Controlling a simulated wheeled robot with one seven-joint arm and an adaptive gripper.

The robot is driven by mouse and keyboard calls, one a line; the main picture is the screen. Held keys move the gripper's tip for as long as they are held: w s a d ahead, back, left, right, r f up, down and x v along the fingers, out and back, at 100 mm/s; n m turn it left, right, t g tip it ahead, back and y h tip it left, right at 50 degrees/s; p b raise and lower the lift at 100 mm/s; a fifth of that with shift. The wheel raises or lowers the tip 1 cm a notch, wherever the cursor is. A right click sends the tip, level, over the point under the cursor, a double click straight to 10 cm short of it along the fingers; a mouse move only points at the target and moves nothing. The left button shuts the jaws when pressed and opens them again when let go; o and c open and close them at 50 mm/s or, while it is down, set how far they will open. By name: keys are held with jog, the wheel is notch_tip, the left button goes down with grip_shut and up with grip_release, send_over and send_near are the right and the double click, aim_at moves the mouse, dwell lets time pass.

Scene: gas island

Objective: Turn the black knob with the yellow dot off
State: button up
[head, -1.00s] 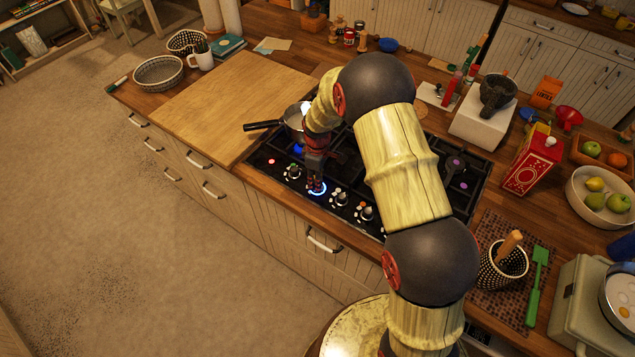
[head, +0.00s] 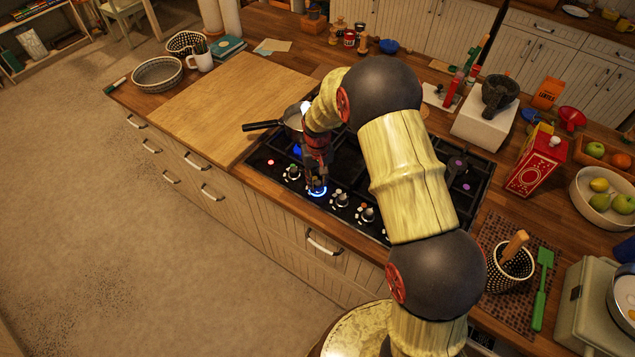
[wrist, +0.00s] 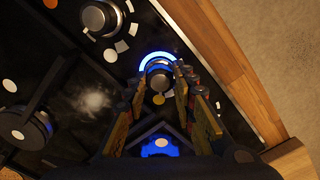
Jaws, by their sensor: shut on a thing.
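The knob with the yellow dot (wrist: 158,78) shows in the wrist view with a grey face, dark sides and a lit blue ring around it. The yellow dot (wrist: 158,99) is on the panel beside it. My gripper (wrist: 172,92) has its fingers on either side of this knob and is shut on it. In the head view my gripper (head: 317,176) points down at the front of the black gas hob (head: 402,226), over the blue ring (head: 317,191). The fingers hide most of the knob there.
Other knobs flank it: one on the left (head: 292,173) and two on the right, the nearer one (head: 341,200) close by. A pan (head: 264,125) stands on the hob behind my gripper, near a blue flame. A wooden board (head: 230,100) lies left of the hob.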

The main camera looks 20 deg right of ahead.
jog(key=m, duration=0.5)
jog(key=shift+w+m+b, duration=0.1)
jog(key=shift+m+b, duration=0.2)
jog(key=shift+b, duration=0.05)
jog(key=shift+m, duration=2.2)
jog(key=shift+r, duration=0.1)
jog(key=o, duration=1.2)
jog(key=shift+c, duration=0.2)
notch_tip(320, 180, up, 12)
